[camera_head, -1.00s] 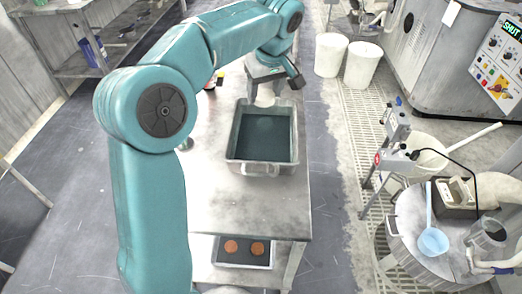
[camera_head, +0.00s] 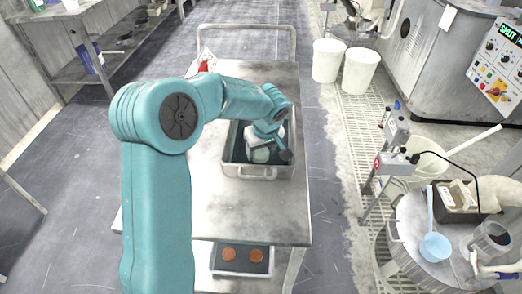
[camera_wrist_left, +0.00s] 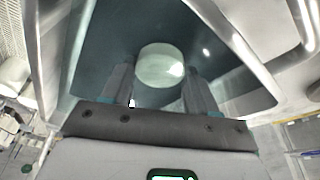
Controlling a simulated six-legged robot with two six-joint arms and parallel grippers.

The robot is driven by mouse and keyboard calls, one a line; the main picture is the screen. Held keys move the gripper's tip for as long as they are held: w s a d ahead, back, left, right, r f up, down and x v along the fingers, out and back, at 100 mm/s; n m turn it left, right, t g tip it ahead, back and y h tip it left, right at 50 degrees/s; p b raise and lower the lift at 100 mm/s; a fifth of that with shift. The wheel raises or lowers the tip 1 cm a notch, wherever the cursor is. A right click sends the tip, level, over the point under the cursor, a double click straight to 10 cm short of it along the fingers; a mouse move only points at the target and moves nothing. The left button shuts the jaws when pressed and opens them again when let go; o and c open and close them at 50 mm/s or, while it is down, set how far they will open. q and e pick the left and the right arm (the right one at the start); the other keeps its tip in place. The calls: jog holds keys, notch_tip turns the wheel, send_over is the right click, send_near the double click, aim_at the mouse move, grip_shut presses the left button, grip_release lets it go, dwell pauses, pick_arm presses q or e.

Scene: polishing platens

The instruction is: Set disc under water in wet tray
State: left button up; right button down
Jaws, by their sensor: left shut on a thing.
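The wet tray (camera_head: 266,173) is a grey metal tub with handles and dark greenish water, standing on the metal table. My left gripper (camera_head: 263,147) reaches down inside it, toward the near end. It is shut on a pale round disc (camera_head: 261,156). In the left wrist view the disc (camera_wrist_left: 161,66) sits between the two dark fingers of my left gripper (camera_wrist_left: 160,82), over the dark tray floor. The tray's metal wall (camera_wrist_left: 245,45) shows on the right there. I cannot tell for sure whether the disc is below the water surface. My right gripper is not in view.
The metal table (camera_head: 250,215) is bare in front of the tray. A shallow dark tray (camera_head: 241,270) with two orange-brown discs lies on the lower shelf. White buckets (camera_head: 327,62) stand beyond a floor grate to the right. A round drum table (camera_head: 415,215) holds a blue ladle (camera_head: 434,245).

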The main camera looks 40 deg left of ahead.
pick_arm(q)
jog(key=shift+f, duration=0.1)
jog(key=shift+f, duration=0.1)
jog(key=shift+f, duration=0.15)
jog(key=o, duration=1.1)
jog(key=shift+r, duration=0.45)
jog(key=v, duration=1.1)
jog(key=shift+r+p, duration=0.25)
jog(key=shift+p, duration=0.05)
